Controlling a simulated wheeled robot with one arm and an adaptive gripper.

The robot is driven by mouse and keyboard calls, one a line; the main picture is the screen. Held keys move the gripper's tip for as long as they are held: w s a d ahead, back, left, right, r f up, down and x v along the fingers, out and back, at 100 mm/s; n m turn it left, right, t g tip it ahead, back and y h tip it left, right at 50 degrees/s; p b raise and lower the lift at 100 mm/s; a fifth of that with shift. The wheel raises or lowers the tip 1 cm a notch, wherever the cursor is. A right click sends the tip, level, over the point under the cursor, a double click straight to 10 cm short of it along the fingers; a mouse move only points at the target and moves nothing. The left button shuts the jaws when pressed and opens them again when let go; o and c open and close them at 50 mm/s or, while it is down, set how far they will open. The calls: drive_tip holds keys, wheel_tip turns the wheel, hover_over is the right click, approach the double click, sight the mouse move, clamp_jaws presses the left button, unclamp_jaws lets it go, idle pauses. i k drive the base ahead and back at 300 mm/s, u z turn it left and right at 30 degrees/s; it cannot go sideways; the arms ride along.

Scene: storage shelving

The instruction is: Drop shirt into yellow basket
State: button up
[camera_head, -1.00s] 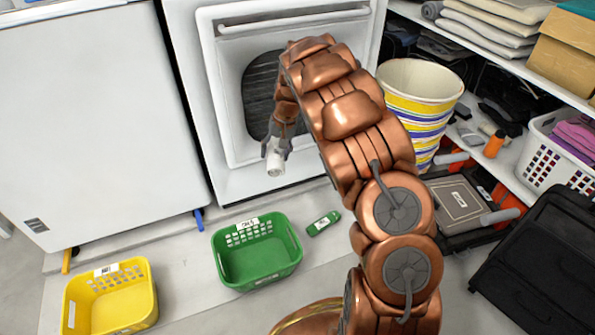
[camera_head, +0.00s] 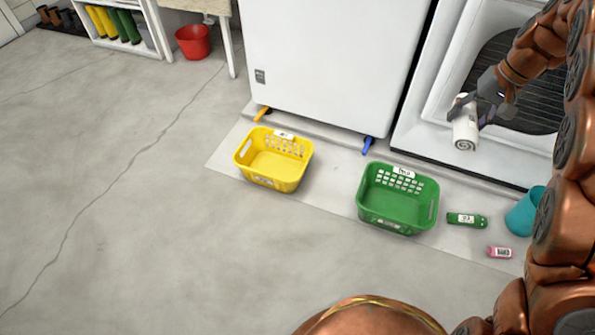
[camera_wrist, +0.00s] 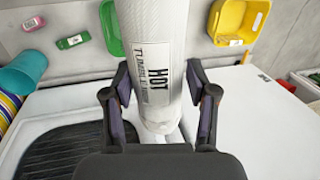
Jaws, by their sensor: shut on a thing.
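In the wrist view the white roll (camera_wrist: 155,60) shows the words "HOT" and "TUMBLE" and sits between the two fingers of my gripper (camera_wrist: 160,88). Whether it is a shirt cannot be told from its rolled form. The yellow basket (camera_head: 272,177) stands on the floor mat to the left of my gripper and looks empty. It also shows at the upper right of the wrist view (camera_wrist: 217,40).
A green basket (camera_head: 375,210) stands right of the yellow one. A green bottle (camera_head: 466,220), a small pink item (camera_head: 499,252) and a teal cup (camera_head: 524,214) lie or stand further right. The white cabinet (camera_head: 325,65) is behind the yellow basket. The floor at left is clear.

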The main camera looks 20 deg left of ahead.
sight(283, 171)
drive_tip(key=z, duration=0.05)
drive_tip(key=k, duration=0.1)
drive_tip(key=z, duration=0.9)
drive_tip(key=i, duration=0.8)
drive_tip(key=u, duration=2.65)
drive_tip(key=i, duration=0.5)
drive_tip(key=z, duration=0.05)
